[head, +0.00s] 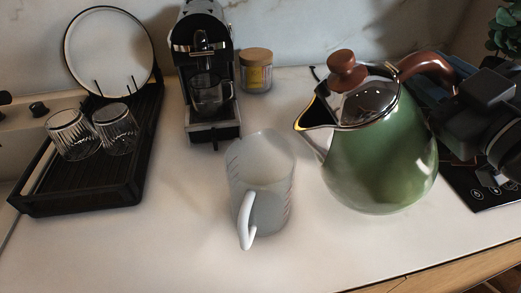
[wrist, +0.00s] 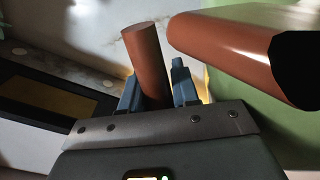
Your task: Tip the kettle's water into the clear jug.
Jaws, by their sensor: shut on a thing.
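The green kettle (head: 385,160) with a brown handle and lid knob is on the right in the head view, its spout pointing left. It looks slightly tilted toward the jug; I cannot tell whether its base touches the counter. The clear jug (head: 262,165) with a white handle stands upright on the counter, left of the spout. The spout tip is beside the jug's rim, apart from it. My gripper (wrist: 158,88) is shut on the kettle's brown handle (wrist: 147,55), seen between the fingers in the wrist view. The kettle's water is hidden.
A black rack (head: 85,190) with two glasses and a round plate stands at the left. A coffee machine (head: 205,60) with a glass cup and a jar (head: 256,72) stand behind the jug. A black hob (head: 480,190) lies at the right. The counter front is clear.

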